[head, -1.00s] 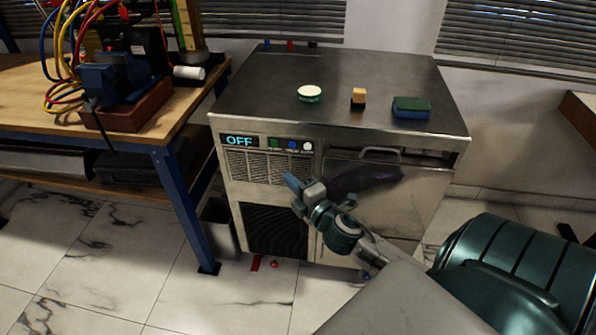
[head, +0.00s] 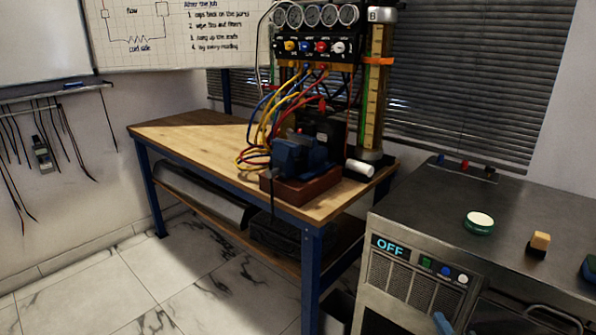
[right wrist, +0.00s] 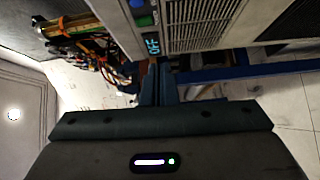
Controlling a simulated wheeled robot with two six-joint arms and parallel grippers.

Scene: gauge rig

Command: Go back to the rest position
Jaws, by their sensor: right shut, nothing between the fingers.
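My right gripper (head: 442,323) just shows as a blue tip at the bottom edge of the head view, in front of the steel machine (head: 390,290). In the right wrist view its fingers (right wrist: 159,72) are closed together with nothing between them. They point toward the machine's front, close to the OFF display (right wrist: 152,46); the exact gap cannot be told. The same display (head: 390,247) reads OFF in the head view. My left gripper is not in view.
Marble floor (head: 90,290) lies free at front left.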

